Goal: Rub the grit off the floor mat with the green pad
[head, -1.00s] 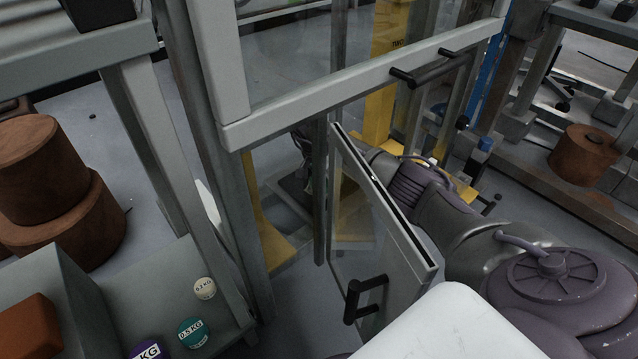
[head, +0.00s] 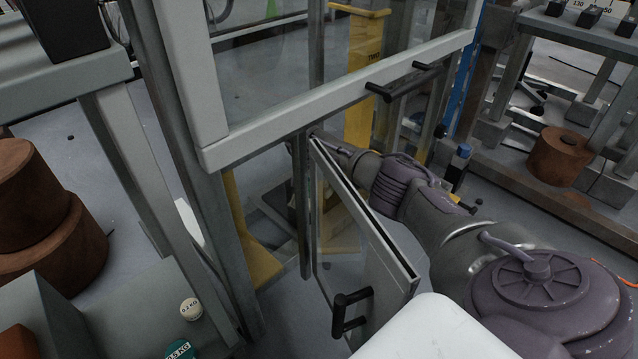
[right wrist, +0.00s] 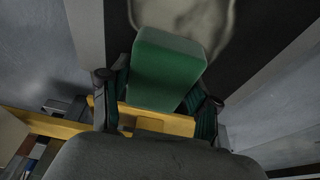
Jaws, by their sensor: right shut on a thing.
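The green pad (right wrist: 166,68) is a block that sits between the fingers of my right gripper (right wrist: 158,92) in the right wrist view. The gripper is shut on it. Beyond the pad is a dark surface (right wrist: 118,30), which looks like the floor mat. A pale, smeared patch (right wrist: 205,18) on it looks like the grit. The pad overlaps the patch's near edge in the picture; I cannot tell whether they touch. In the head view my right arm reaches into the framed enclosure, where frame and glass hide the gripper. My left gripper is not in view.
A narrow framed door (head: 365,235) with a black handle (head: 350,311) stands open beside my right arm. A glazed panel (head: 340,100) hangs above it. Metal posts and yellow parts (head: 367,75) crowd the arm. Rusty cylinders (head: 45,225) stand at left, with small weights (head: 190,308) below.

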